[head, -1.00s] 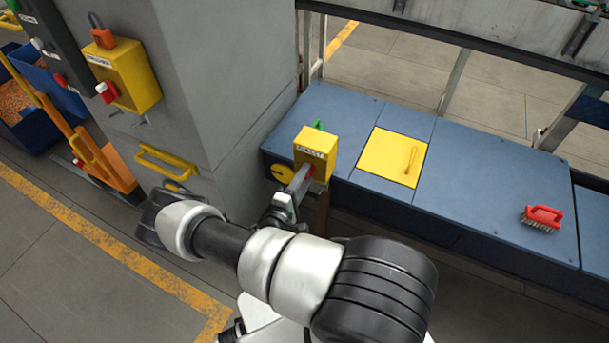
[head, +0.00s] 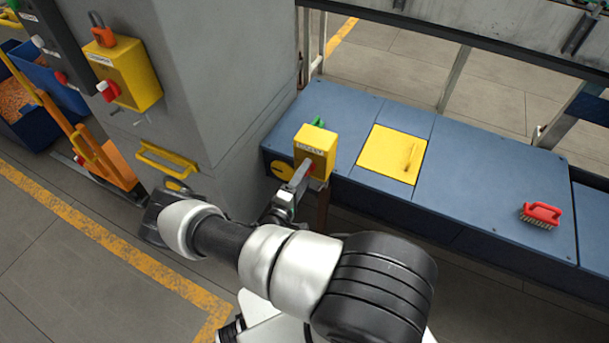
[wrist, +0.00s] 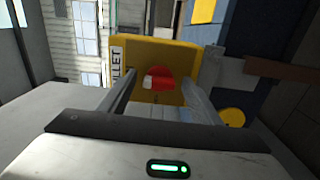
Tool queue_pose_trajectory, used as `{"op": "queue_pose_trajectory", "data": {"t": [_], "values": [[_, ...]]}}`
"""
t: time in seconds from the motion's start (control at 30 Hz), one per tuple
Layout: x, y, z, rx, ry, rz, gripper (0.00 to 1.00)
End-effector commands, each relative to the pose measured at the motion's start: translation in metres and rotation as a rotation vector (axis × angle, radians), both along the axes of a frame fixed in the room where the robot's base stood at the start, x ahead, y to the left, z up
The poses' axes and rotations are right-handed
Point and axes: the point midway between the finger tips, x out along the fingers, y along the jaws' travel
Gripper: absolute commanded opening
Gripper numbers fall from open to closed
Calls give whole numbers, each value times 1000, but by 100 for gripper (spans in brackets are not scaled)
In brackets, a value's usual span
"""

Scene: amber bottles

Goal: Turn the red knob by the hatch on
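A yellow box (head: 317,143) with a label stands at the front edge of the blue bench, left of the yellow hatch (head: 393,154). Its red knob (head: 310,168) is mostly hidden by my fingers in the head view. In the wrist view the red knob (wrist: 160,79), with a white part on its left, shows on the face of the yellow box (wrist: 150,52). My gripper (head: 300,176) points at that face. In the wrist view my gripper (wrist: 160,85) is open, one finger on each side of the knob, with a visible gap on both sides. I cannot tell how deep the fingers reach.
A green object (head: 318,122) is behind the near box. A red brush (head: 541,214) lies on the blue bench (head: 480,180) at right.

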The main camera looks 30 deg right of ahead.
Motion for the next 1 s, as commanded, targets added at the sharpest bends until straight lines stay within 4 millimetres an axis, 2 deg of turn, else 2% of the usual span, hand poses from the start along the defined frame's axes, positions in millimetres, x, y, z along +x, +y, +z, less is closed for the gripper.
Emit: {"op": "queue_pose_trajectory", "data": {"t": [0.23,0.37,0.47,0.8,1.0], "values": [[0,0,0,-1,1,0,58],[-5,8,0,0,2,2,58],[-15,21,1,0,4,3,58],[-66,87,0,1,1,5,58],[-91,118,0,0,2,4,58]]}}
